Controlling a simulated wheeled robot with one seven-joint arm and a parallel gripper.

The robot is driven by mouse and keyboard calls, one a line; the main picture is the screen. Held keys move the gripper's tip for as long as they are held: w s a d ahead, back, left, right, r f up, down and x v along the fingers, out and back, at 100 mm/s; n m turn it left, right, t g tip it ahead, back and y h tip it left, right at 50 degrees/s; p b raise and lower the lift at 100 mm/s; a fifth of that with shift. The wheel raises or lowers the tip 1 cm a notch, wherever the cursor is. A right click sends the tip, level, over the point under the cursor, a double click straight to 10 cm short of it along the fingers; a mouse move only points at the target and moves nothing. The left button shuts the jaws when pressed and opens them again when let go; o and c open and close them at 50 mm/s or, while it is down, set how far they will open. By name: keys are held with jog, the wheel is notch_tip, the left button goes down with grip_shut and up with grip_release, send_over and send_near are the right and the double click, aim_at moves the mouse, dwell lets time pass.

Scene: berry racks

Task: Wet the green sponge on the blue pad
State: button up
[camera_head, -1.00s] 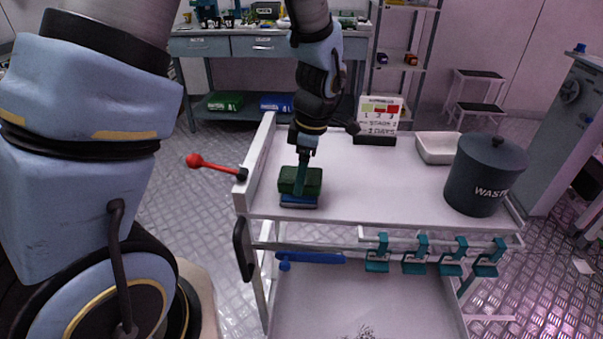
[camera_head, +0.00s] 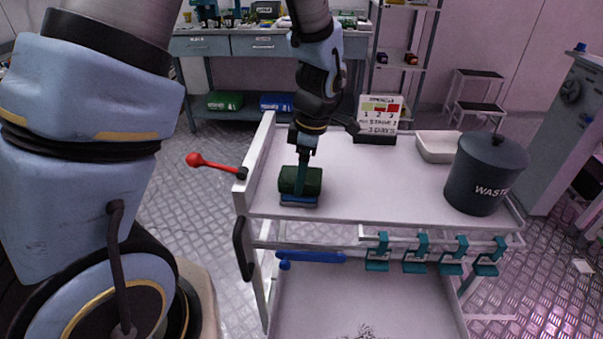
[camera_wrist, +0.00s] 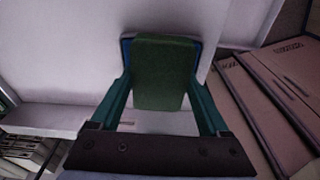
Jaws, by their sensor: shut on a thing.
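The green sponge (camera_head: 312,182) is at the left front of the white cart top. It also shows in the wrist view (camera_wrist: 162,75), between the two teal fingers. My gripper (camera_head: 301,183) points down and is shut on the sponge. The blue pad (camera_head: 299,201) lies directly below the sponge, with its front edge showing. In the wrist view, the pad's blue edge (camera_wrist: 126,50) shows beside and behind the sponge. The sponge appears to rest on the pad, but the contact between them is hidden.
The white cart top (camera_head: 390,190) is clear in the middle. A sign (camera_head: 379,115), a white tray (camera_head: 437,158) and a dark waste bin (camera_head: 484,180) stand at the back and right. A red-knobbed lever (camera_head: 196,160) sticks out at the left. Teal clips (camera_head: 415,257) hang below.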

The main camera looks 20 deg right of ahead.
jog(key=shift+r+p, duration=2.8)
jog(key=shift+r, duration=0.75)
jog(key=shift+f, duration=0.1)
